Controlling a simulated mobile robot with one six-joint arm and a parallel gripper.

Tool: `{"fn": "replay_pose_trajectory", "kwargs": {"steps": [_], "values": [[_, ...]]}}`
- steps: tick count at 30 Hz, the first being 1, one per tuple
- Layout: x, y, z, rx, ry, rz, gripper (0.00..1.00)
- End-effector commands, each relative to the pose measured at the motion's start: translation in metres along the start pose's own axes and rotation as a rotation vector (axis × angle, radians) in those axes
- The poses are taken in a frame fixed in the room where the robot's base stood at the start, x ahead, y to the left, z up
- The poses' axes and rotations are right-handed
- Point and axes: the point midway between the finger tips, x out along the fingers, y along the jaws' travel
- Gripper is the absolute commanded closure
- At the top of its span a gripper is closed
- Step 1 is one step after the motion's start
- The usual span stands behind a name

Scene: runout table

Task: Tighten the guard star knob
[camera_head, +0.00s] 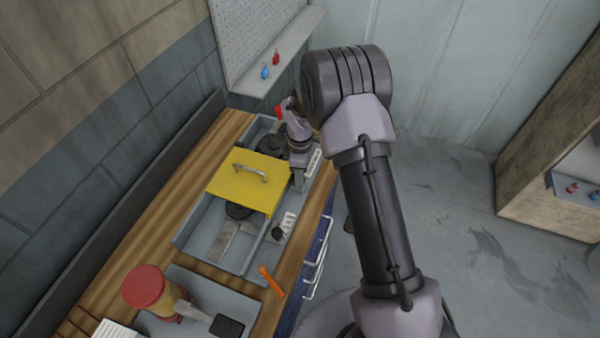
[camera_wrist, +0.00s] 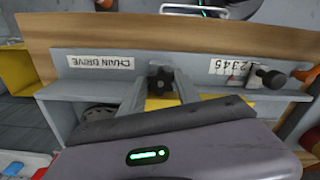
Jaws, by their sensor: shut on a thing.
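The dark star knob (camera_wrist: 160,81) stands out from the grey housing front in the wrist view, between the labels CHAIN DRIVE and 12345. My gripper (camera_wrist: 160,91) has one grey finger on each side of it and is shut on it. In the head view my gripper (camera_head: 298,180) reaches down at the right edge of the yellow guard (camera_head: 242,190), and the star knob cannot be made out there. The guard lies flat over the middle of the grey housing, with a metal handle on top. A strip of yellow also shows below the knob in the wrist view (camera_wrist: 160,103).
A small black knob (camera_head: 278,233) sits beside the number label on the housing. An orange tool (camera_head: 271,281) lies near the table's front edge. Drawer handles (camera_head: 318,258) stick out from the front.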

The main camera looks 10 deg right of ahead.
Motion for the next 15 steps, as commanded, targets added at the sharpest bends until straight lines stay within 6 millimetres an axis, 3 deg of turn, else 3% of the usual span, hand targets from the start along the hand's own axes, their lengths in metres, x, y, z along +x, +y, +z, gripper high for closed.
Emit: {"fn": "replay_pose_trajectory", "kwargs": {"steps": [15], "values": [[0.0013,-0.0011,-0.0004,0.341,0.001,0.001,1.00]]}}
